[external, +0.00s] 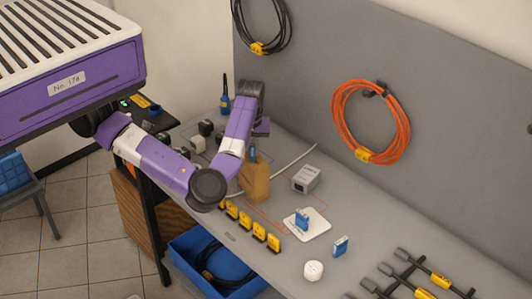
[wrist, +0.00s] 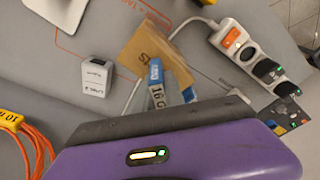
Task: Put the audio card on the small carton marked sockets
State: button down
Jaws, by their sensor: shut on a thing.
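My gripper (external: 253,143) is shut on a small blue card (external: 253,154), pointing down over the brown carton (external: 256,184) on the bench. In the wrist view the blue card (wrist: 156,84) shows a white label reading about "16 G"; no word for audio can be read. The small carton (wrist: 143,48) lies just behind the card there, with the end of a printed word, "TS", on its face. The card's lower end is at about the carton's top; I cannot tell if they touch. The gripper body hides the near part of the wrist view.
A white box (external: 305,179) stands right of the carton. Another blue card (external: 302,220) stands on a white pad (external: 318,229), and one more (external: 340,247) stands beside it. Yellow tags (external: 259,231) line the front edge. A power strip (wrist: 250,52) with plugs lies near the carton.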

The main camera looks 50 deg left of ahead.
aim_at(252, 145)
jog(key=c, duration=1.4)
grip_release()
jog(key=r, duration=0.4)
jog(key=d+r, duration=0.1)
jog(key=r, duration=0.3)
jog(key=s+r, duration=0.1)
jog(key=r, duration=0.3)
jog(key=shift+s+d+b, duration=0.1)
jog(key=shift+d+b, duration=0.05)
jog(key=shift+b, duration=0.25)
